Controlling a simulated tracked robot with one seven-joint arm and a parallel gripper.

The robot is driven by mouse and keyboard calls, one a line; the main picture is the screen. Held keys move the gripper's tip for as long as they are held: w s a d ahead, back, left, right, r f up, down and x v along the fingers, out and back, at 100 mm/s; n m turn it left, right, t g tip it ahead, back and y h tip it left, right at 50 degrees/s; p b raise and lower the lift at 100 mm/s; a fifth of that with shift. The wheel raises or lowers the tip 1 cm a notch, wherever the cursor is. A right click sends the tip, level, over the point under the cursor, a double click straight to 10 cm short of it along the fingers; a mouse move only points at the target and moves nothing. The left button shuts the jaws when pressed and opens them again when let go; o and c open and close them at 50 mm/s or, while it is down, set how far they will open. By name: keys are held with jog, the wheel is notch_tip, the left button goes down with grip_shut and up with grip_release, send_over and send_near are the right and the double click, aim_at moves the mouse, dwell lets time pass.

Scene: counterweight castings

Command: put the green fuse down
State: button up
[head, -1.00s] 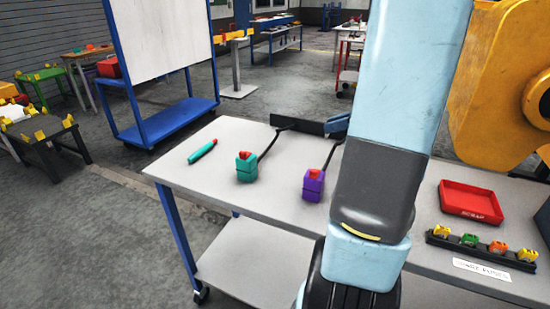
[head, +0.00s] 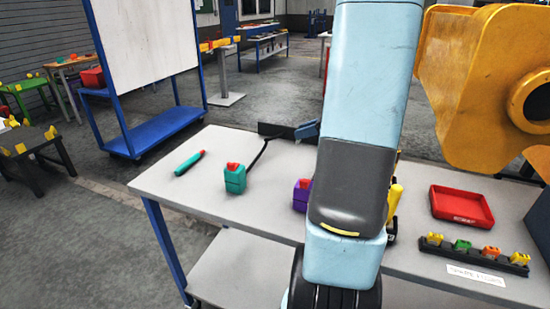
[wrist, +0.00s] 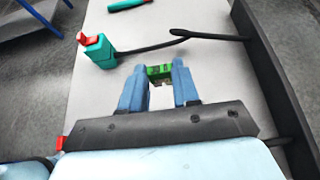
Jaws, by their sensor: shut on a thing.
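My gripper (wrist: 159,88) is shut on a green fuse (wrist: 158,71), held between the tips of its blue fingers in the wrist view. The fuse appears over the pale bench top, but its height above it cannot be told. In the head view my arm hides the held fuse. Another green fuse (head: 462,246) sits in the black rack (head: 475,255) at the right of the bench.
A teal connector (head: 235,180) with a red top and a purple one (head: 301,195) stand on the bench (head: 210,160). Black cables and a dark bar (wrist: 268,65) lie nearby. A teal-and-red pen-like thing (head: 190,163) lies left. A red scrap tray (head: 461,221) is right.

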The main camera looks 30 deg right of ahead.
jog(key=w+a+f, duration=0.1)
jog(key=w+f, duration=0.1)
jog(key=w, duration=0.1)
jog(key=w+a+f, duration=0.1)
jog(key=w+f, duration=0.2)
jog(key=w+a+f, duration=0.1)
jog(key=w+f, duration=0.2)
jog(key=shift+a, duration=0.25)
jog(key=shift+f, duration=1.55)
jog(key=o, duration=1)
jog(key=shift+f, duration=0.1)
